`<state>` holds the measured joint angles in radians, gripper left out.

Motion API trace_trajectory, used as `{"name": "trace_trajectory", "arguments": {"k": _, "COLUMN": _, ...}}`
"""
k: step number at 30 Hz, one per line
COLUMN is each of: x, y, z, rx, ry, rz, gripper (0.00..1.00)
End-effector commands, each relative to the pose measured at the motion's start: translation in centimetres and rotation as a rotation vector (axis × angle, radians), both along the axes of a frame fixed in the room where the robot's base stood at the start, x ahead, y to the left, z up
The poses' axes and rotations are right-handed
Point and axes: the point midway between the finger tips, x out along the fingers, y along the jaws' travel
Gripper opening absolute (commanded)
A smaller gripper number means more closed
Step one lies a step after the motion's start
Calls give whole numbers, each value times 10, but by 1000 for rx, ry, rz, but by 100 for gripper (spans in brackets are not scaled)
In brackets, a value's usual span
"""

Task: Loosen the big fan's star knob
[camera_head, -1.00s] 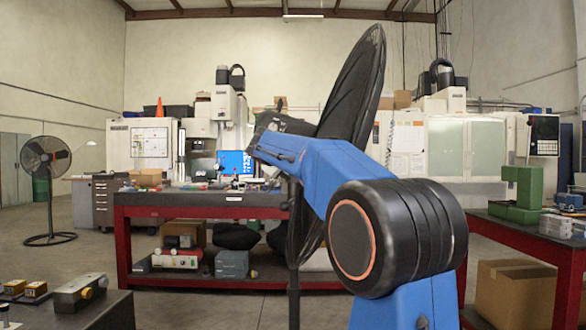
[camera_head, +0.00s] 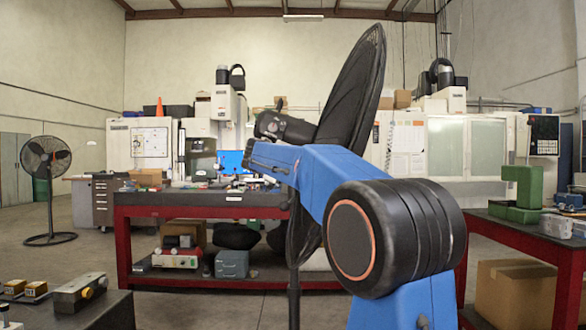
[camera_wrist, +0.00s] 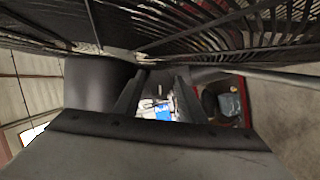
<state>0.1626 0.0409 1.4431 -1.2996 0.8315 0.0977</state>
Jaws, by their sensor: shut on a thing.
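The big fan (camera_head: 352,95) stands close in front of me, its black cage nearly edge-on. Its dark motor housing (camera_head: 285,127) shows left of the cage, above my blue arm. In the wrist view, the cage (camera_wrist: 225,35) spans the top and a dark rounded body, apparently the motor housing (camera_wrist: 92,85), is at left. My gripper (camera_wrist: 156,72) points in under the cage, with its two dark fingers apart around something at the fan. The star knob is not clearly visible; the fingers and shadow hide it. In the head view, my arm hides the gripper.
A red-framed bench (camera_head: 205,212) with small parts stands behind the fan. A smaller fan (camera_head: 46,165) is far left. Another red bench (camera_head: 500,222) with a green block (camera_head: 525,190) is at right. A dark worktop (camera_head: 105,312) is near left. Floor between is open.

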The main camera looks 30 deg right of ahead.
Motion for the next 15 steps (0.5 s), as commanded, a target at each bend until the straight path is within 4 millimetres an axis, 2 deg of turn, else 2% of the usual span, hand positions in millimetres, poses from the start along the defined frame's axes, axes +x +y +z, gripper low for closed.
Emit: {"name": "trace_trajectory", "arguments": {"k": 15, "x": 1, "y": 1, "z": -3, "rx": -188, "ry": 130, "rz": 1, "gripper": 14}}
